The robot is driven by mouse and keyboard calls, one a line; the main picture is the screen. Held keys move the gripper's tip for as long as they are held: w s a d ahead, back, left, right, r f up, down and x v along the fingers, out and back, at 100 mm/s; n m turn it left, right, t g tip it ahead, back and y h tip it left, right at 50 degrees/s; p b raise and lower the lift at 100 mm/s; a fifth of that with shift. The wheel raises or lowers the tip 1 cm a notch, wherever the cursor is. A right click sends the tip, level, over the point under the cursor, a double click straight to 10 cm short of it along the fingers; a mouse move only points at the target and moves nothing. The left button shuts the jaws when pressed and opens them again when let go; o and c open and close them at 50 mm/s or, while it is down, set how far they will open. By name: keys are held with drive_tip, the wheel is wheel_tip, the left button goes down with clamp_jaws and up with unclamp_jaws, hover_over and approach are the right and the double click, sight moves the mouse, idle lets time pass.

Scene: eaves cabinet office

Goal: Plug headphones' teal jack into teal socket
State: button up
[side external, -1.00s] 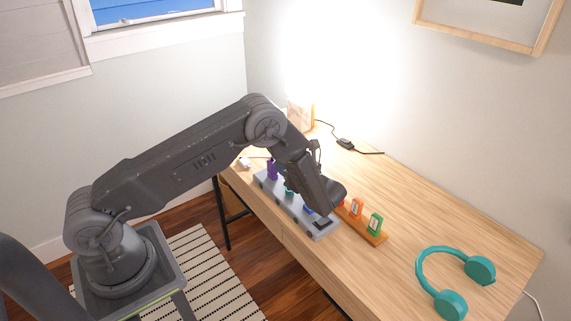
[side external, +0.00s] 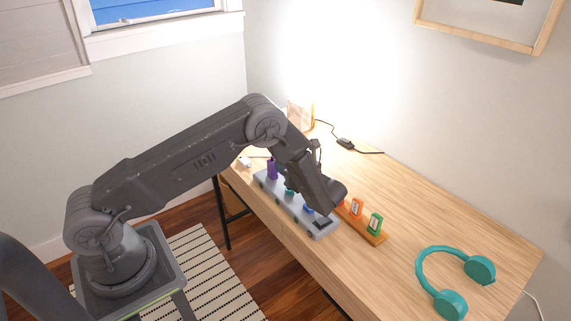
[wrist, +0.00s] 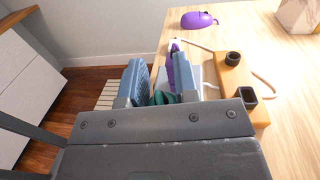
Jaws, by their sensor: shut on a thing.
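My gripper (wrist: 160,85) is shut on the teal jack (wrist: 161,97), which shows low between the two blue-grey finger pads in the wrist view. In the side view a teal piece (side external: 289,190) shows at the grey socket block (side external: 322,233), partly behind my arm. The teal socket itself cannot be made out, and I cannot tell how far the jack is in. The teal headphones (side external: 449,301) lie on the desk at the right. A purple plug (wrist: 174,52) stands just beyond my fingers and also shows in the side view (side external: 272,168).
A wooden rack (wrist: 232,75) with empty holes is right of my fingers; in the side view its near end holds orange (side external: 357,208) and green (side external: 376,224) plugs. A purple object (wrist: 199,19) with a white cable lies beyond. The desk's right half (side external: 420,210) is mostly clear.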

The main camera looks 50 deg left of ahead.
drive_tip(key=shift+f, duration=1.35)
drive_tip(key=o, duration=1)
drive_tip(key=d, duration=0.4)
drive_tip(key=w+d, duration=0.1)
drive_tip(key=d, duration=0.4)
drive_tip(key=w+d, duration=0.1)
drive_tip(key=d, duration=0.3)
drive_tip(key=shift+d, duration=0.35)
